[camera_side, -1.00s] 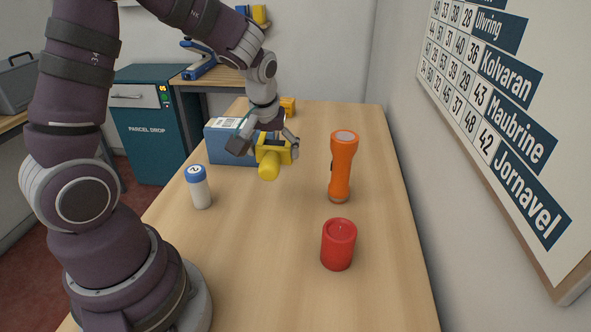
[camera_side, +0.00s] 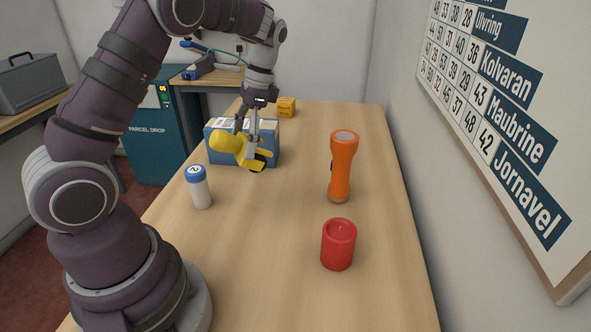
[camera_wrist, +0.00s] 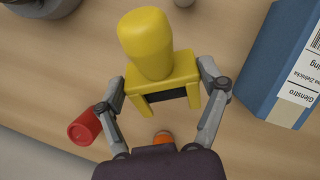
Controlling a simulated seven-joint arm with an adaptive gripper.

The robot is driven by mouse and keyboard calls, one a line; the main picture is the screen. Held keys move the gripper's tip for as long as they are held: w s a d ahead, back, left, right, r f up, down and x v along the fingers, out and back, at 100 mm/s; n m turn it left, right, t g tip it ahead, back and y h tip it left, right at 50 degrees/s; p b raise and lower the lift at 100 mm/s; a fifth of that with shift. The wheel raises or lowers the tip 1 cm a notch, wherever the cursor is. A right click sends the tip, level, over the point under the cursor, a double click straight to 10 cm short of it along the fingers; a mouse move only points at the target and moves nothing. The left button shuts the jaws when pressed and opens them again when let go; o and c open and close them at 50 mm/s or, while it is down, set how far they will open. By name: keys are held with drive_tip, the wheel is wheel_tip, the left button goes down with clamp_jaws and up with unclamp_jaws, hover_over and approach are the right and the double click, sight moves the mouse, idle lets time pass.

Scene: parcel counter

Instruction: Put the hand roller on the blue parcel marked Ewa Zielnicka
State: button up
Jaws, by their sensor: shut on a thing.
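The hand roller is yellow with a thick rounded end; my gripper (camera_side: 249,140) is shut on this hand roller (camera_side: 229,143) and holds it above the table, in front of the blue parcel as the side camera sees it. In the wrist view the roller (camera_wrist: 148,48) sits between the two fingers of my gripper (camera_wrist: 163,90). The blue parcel (camera_side: 267,148) stands on the table behind the gripper, partly hidden. In the wrist view the parcel (camera_wrist: 268,72) is at the right, apart from the roller, with a white label partly reading "Zielnicka".
An orange flashlight (camera_side: 343,168) stands upright at the right. A red candle (camera_side: 338,246) is nearer the front. A white bottle with a blue cap (camera_side: 201,190) stands at the left. A small orange box (camera_side: 287,106) is at the back. The table middle is clear.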

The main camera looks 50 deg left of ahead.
drive_tip(key=m+y, duration=0.1)
drive_tip(key=s+a+m+g+y, duration=0.1)
drive_tip(key=m, duration=0.1)
drive_tip(key=m+g+y, duration=0.1)
drive_tip(key=m, duration=0.1)
drive_tip(key=shift+s+a+f, duration=0.15)
drive_tip(key=shift+s+f, duration=0.1)
drive_tip(key=shift+s, duration=0.15)
drive_tip(key=s+a+r+m+t+y, duration=0.25)
drive_tip(key=r+m+t+y, duration=0.35)
drive_tip(key=r+m+y, duration=0.45)
hover_over(245, 126)
drive_tip(key=shift+y, duration=0.45)
wheel_tip(245, 126, down, 7)
drive_tip(key=shift+s+d+f, duration=0.1)
drive_tip(key=shift+f, duration=1.75)
drive_tip(key=shift+f, duration=0.35)
drive_tip(key=o, duration=1.2)
